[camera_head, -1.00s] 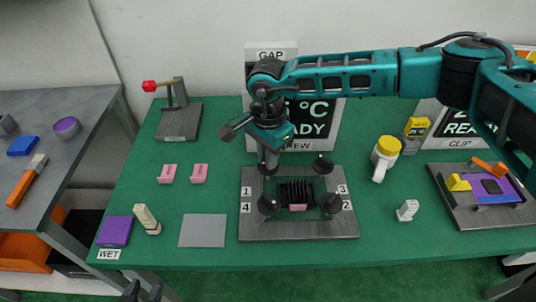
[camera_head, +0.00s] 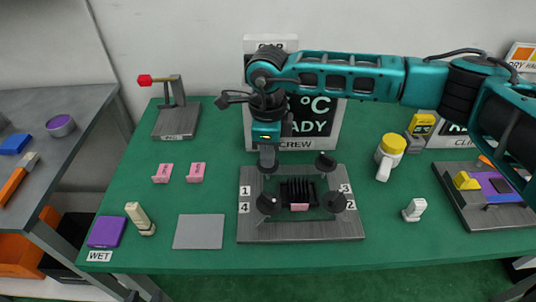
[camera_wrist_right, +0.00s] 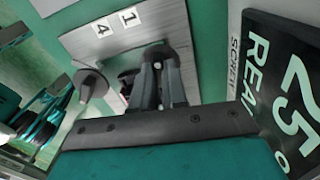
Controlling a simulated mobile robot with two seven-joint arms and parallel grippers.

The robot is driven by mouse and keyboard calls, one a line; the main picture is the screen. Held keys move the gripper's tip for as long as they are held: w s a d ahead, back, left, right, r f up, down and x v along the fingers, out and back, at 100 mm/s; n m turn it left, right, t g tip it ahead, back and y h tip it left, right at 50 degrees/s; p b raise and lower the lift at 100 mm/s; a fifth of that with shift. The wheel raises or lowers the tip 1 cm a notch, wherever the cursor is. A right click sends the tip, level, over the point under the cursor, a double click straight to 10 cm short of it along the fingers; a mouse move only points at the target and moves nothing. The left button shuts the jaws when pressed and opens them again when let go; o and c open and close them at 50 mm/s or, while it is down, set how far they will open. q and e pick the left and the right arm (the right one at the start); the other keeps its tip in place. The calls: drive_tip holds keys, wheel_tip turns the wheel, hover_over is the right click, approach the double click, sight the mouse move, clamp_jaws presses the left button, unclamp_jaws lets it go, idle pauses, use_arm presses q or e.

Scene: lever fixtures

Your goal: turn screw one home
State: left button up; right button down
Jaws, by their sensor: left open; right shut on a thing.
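The screw plate (camera_head: 300,228) carries black knobbed screws at its corners, with number labels beside them. Screw one, by the label 1 (camera_head: 245,190), is at the back left, mostly hidden under my right gripper (camera_head: 268,168). My right gripper points down and is shut on screw one; in the wrist view its fingers (camera_wrist_right: 158,75) meet just beside label 1 (camera_wrist_right: 129,17). Screw three (camera_head: 325,163), screw four (camera_head: 267,203) and screw two (camera_head: 336,202) stand free. A finned black block (camera_head: 299,190) sits mid-plate. My left gripper (camera_head: 133,296) is open at the bottom edge, partly cut off.
A READY sign (camera_head: 318,125) stands just behind the plate and my right wrist. A grey square (camera_head: 199,231) lies left of the plate. A yellow-lidded mug (camera_head: 388,155) and a small white part (camera_head: 414,210) stand right of it.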

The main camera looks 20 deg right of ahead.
drive_tip(key=m+b, duration=0.1)
drive_tip(key=m, duration=0.5)
drive_tip(key=shift+b, duration=0.3)
drive_tip(key=m, duration=0.6)
drive_tip(key=shift+m+b, duration=0.35)
drive_tip(key=shift+m, duration=0.05)
drive_tip(key=m, duration=0.6)
drive_tip(key=shift+r, duration=0.1)
drive_tip(key=m, duration=0.3)
drive_tip(key=shift+p, duration=0.35)
drive_tip(key=shift+w+m+p, duration=0.1)
drive_tip(key=shift+m+p, duration=0.3)
drive_tip(key=shift+m, duration=1.5)
drive_tip(key=c, duration=1.2)
unclamp_jaws()
